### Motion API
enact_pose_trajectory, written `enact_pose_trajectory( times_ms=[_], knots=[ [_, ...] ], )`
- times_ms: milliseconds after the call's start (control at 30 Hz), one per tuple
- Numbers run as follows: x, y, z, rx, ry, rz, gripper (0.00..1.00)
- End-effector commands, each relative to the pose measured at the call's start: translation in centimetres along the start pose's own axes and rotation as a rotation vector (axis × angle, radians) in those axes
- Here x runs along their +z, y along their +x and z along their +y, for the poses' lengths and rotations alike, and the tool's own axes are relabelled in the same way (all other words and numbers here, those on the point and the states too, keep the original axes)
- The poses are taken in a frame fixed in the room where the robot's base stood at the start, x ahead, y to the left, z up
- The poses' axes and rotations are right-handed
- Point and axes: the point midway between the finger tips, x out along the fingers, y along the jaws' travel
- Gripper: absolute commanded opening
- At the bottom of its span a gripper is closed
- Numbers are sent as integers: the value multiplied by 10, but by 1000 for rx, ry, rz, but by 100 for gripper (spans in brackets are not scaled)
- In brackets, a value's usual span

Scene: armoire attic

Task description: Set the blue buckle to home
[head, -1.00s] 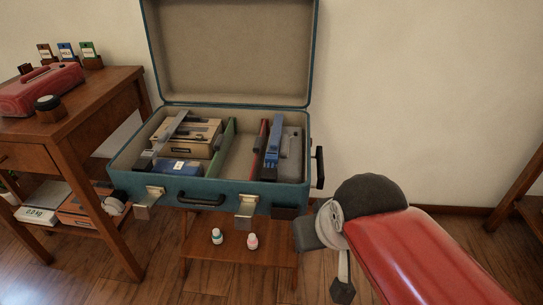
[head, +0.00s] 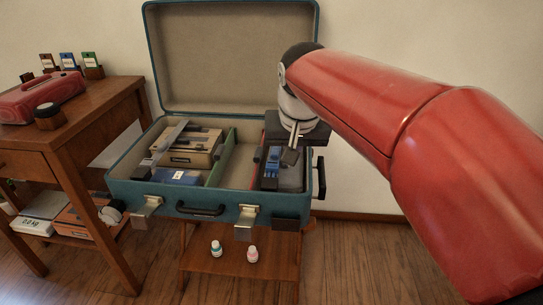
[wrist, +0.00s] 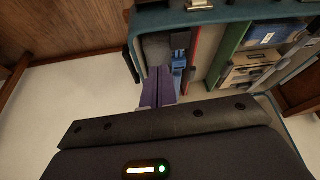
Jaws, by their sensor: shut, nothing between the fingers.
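The blue buckle (head: 272,157) is a long blue piece in the right part of the open teal suitcase (head: 190,205). It also shows in the wrist view (wrist: 180,62), beside a red strip. My gripper (head: 292,145) hangs over the right side of the suitcase, just right of and above the blue buckle. In the wrist view my purple fingers (wrist: 165,76) are together with nothing between them, and their tips point at the suitcase close to the buckle. I cannot tell whether they touch anything. My arm hides the suitcase's back right corner. No marked home position is readable.
A green divider (head: 221,153) splits the suitcase; a tan box (head: 190,150) and a blue box lie left of it. The lid (head: 230,55) stands open behind. A wooden desk (head: 85,120) stands left. Two small bottles sit on the low stand in front.

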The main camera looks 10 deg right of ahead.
Motion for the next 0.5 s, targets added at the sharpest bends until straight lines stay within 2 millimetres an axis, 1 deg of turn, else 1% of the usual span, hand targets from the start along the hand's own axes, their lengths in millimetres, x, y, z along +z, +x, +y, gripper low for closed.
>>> enact_pose_trajectory(
  times_ms=[33,100,200,300,400,500],
  knots=[
    [-18,10,-6,10,13,-12,0],
    [-39,18,-13,25,37,-22,0],
    [-65,30,-22,43,68,-33,0],
    [-83,39,-30,57,89,-40,0],
    [-94,46,-34,68,105,-44,0],
    [-99,49,-36,73,112,-45,0]
  ],
)
